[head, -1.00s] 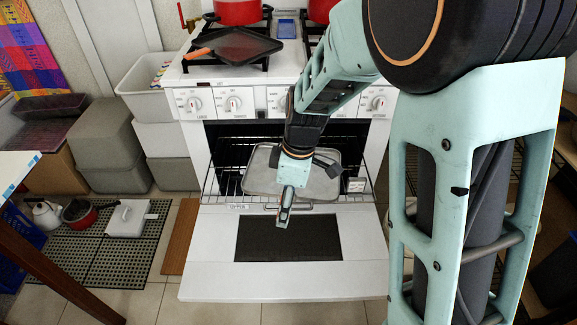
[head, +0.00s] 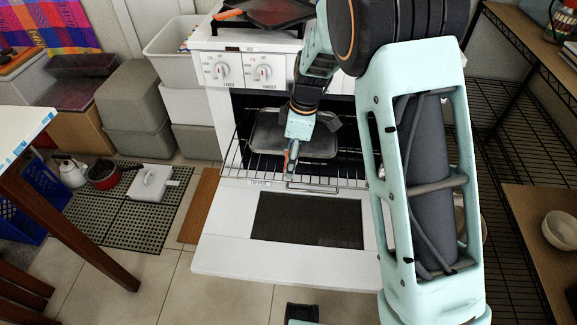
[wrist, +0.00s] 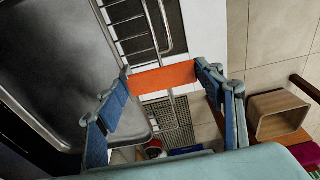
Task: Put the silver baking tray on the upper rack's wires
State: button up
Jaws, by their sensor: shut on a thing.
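The silver baking tray (head: 265,130) is level over the wire rack (head: 245,168) in the oven mouth; it also fills the left of the wrist view (wrist: 60,60). My gripper (head: 291,158) points down at the tray's front edge. In the wrist view its fingers (wrist: 162,72) are shut on an orange grip piece (wrist: 165,79) beside the tray's rim. Rack wires show in front of the tray. I cannot tell whether the tray touches them. My wrist hides part of the tray's middle.
The oven door (head: 225,235) is folded down in front. A stove top (head: 225,38) with a dark pan (head: 278,12) is above. Grey crates (head: 135,100) stand at left, a dark wire shelf (head: 515,130) at right.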

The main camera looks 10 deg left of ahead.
jog(key=w+f, duration=0.1)
jog(key=w+a+f, duration=0.1)
jog(key=w+f, duration=0.1)
jog(key=shift+a+f+b, duration=0.2)
jog(key=shift+f+b, duration=0.45)
jog(key=shift+f, duration=1.25)
jog(key=shift+f, duration=0.2)
jog(key=o, duration=1.6)
jog(key=shift+o, duration=0.2)
jog(key=shift+r, duration=0.15)
jog(key=r, duration=0.4)
jog(key=d+r+p, duration=0.1)
jog(key=r, duration=0.3)
jog(key=r+p, duration=0.1)
jog(key=r, duration=0.3)
jog(key=shift+d, duration=0.35)
